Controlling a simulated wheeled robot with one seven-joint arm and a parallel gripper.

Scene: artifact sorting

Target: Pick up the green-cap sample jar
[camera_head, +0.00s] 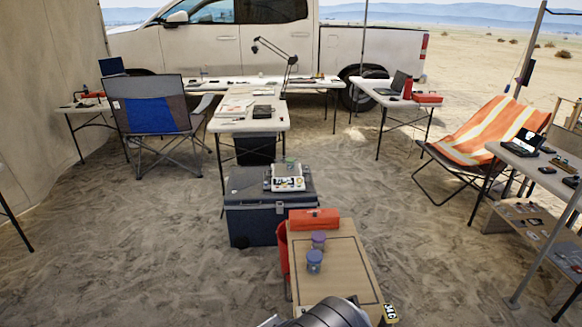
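A small jar with a greenish cap (290,161) stands at the back of the grey cooler (262,222), by a pale tray-like device (287,184) on the lid. It is small in the picture and its lower part is hard to make out. Two other jars stand upright on the near wooden table (345,275): one with a purple cap (318,238) and one with a blue-violet cap (314,257). Part of my arm shows at the bottom edge, in front of the wooden table. My gripper's fingers are not visible.
An orange-red case (314,219) lies at the back of the wooden table, beside the cooler. A long white table (240,122) stands behind the cooler. A blue folding chair (155,113) is at the left, a striped deck chair (488,132) at the right.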

